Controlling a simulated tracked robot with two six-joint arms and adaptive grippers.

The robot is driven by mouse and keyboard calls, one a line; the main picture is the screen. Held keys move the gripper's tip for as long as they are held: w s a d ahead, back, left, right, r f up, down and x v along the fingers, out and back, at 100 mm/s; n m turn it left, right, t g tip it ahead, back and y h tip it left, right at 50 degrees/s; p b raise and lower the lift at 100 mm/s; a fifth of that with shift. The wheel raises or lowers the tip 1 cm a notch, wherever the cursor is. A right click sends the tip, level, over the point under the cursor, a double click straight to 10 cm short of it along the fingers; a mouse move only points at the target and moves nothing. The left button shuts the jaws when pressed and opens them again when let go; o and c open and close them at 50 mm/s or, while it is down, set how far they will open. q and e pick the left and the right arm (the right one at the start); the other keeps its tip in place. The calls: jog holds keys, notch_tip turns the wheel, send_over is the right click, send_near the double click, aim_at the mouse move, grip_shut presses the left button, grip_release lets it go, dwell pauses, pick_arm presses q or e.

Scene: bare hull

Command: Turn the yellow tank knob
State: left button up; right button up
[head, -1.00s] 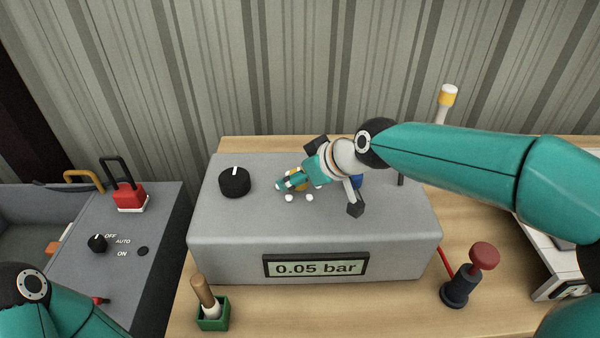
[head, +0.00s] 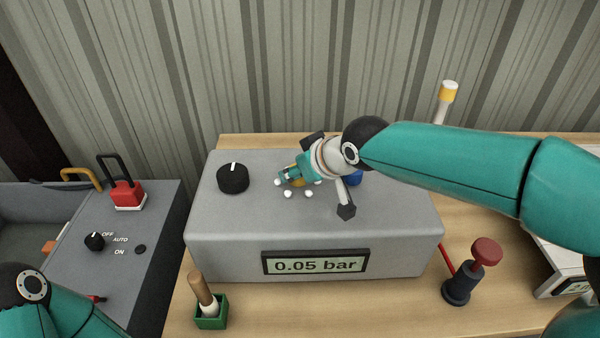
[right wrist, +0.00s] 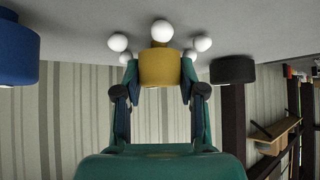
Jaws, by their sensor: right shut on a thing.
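The yellow tank knob (right wrist: 160,68) sits on the grey box (head: 225,230), with several white balls around it. In the right wrist view its yellow side shows between my fingers. My right gripper (right wrist: 160,85) is shut on the yellow knob. In the head view the gripper (head: 292,178) covers most of the knob. A black knob (head: 233,178) with a white mark stands to its left, and a blue knob (head: 354,177) to its right, partly hidden behind my wrist. My left gripper is out of view; only part of my left arm shows at the lower left.
The box front has a display (head: 315,265) reading 0.05 bar. A red-topped plunger (head: 486,252) stands at the right and a green holder (head: 211,316) with a wooden handle at the front left. A grey panel (head: 140,220) with a red block lies at the left.

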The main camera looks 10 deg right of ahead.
jog(key=m+h+b, duration=0.1)
jog(key=b, duration=0.2)
jog(key=m+h+b, duration=0.1)
jog(key=m+b, duration=0.1)
jog(key=b, duration=0.1)
jog(key=m+h+b, duration=0.2)
jog(key=b, duration=0.1)
jog(key=shift+a+f+t, duration=0.15)
jog(key=shift+f+t, duration=0.15)
jog(key=shift+t, duration=0.1)
jog(key=shift+r+m+h+b, duration=0.1)
jog(key=shift+m+h+b, duration=0.25)
jog(key=shift+m, duration=0.25)
jog(key=shift+r+m+h+b, duration=0.15)
jog(key=shift+m+h+b, duration=0.25)
jog(key=shift+m+h, duration=0.4)
jog(key=m+g+h, duration=0.1)
jog(key=m, duration=0.1)
jog(key=shift+r+m+h, duration=0.1)
jog(key=shift+m+h, duration=0.25)
jog(key=shift+m, duration=0.05)
jog(key=shift+m+g+h+p, duration=0.7)
jog(key=shift+m+g+h, duration=0.15)
jog(key=shift+m, duration=0.65)
jog(key=o, duration=1.2)
jog(key=shift+c, duration=0.2)
